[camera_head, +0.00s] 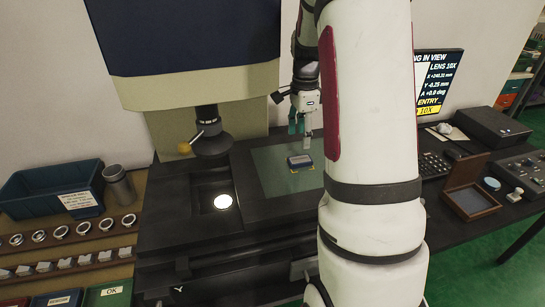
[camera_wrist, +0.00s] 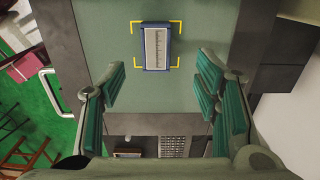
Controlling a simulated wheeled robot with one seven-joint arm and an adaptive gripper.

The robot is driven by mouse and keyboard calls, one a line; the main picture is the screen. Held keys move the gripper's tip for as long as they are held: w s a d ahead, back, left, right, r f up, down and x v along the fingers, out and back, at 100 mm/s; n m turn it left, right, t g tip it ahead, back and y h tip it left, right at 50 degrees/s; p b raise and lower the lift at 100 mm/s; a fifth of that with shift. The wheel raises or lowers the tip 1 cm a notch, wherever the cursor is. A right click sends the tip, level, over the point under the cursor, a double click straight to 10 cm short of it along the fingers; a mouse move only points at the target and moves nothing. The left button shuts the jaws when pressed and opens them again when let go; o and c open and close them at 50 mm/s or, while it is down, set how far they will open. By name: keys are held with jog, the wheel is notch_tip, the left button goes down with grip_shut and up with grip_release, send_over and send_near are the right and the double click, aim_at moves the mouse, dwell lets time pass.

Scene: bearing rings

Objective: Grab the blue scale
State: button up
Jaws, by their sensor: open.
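The blue scale (camera_head: 300,162) is a small block with a blue frame and a pale, ruled face. It lies on a green mat inside yellow corner marks. In the wrist view the scale (camera_wrist: 155,46) is at the top centre, beyond the fingertips. My gripper (camera_wrist: 153,85) has green finger pads spread wide, with nothing between them. In the head view my gripper (camera_head: 301,125) hangs above the mat, just behind the scale and apart from it. Nothing covers the scale.
A large microscope-like machine (camera_head: 212,140) stands left of the mat, with a lit round spot (camera_head: 223,201) below it. A blue bin (camera_head: 40,188) and several metal rings (camera_head: 60,232) are at the far left. An open wooden box (camera_head: 470,203) and a keyboard (camera_head: 432,166) are at right.

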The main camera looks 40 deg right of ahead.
aim_at(300, 159)
jog(key=shift+w+f, duration=0.1)
jog(key=shift+f, duration=0.1)
jog(key=shift+a+f, duration=0.2)
jog(key=shift+f, duration=0.6)
jog(key=shift+s+d+f+p, duration=0.1)
jog(key=shift+f+p, duration=0.1)
jog(key=shift+f, duration=0.7)
jog(key=shift+s+f+p, duration=0.15)
jog(key=shift+f+p, duration=0.1)
jog(key=shift+f, duration=0.7)
jog(key=shift+s+d+f+p, duration=0.1)
jog(key=shift+f+p, duration=0.1)
jog(key=shift+f, duration=0.7)
jog(key=shift+c, duration=0.6)
grip_shut()
jog(key=shift+r, duration=0.1)
